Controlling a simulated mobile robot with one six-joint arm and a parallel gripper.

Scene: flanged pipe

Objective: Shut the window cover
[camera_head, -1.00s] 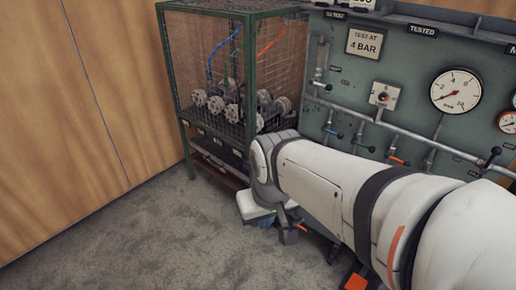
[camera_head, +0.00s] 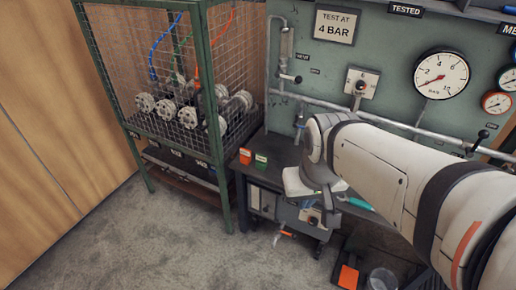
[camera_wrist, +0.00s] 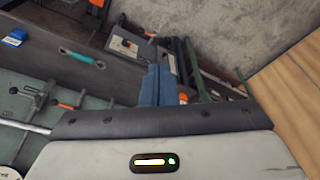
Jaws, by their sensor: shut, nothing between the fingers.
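I cannot pick out a window cover in either view. My gripper (camera_wrist: 158,85) shows in the wrist view as two blue fingers side by side, shut with nothing between them, past the dark rim of my wrist. In the head view my white arm reaches in from the right, and its wrist is over the left part of the bench (camera_head: 262,172). The gripper's fingers are not clear there. The wire-mesh cage (camera_head: 177,75) with a green frame stands left of my wrist, with flanged pipe parts (camera_head: 187,117) inside.
The green test panel (camera_head: 390,50) has a gauge (camera_head: 441,75), a switch box (camera_head: 362,83) and pipes. Under the bench are a grey unit (camera_head: 262,202), an orange pedal (camera_head: 348,277) and a bucket (camera_head: 382,279). The floor (camera_head: 190,250) at left front is clear.

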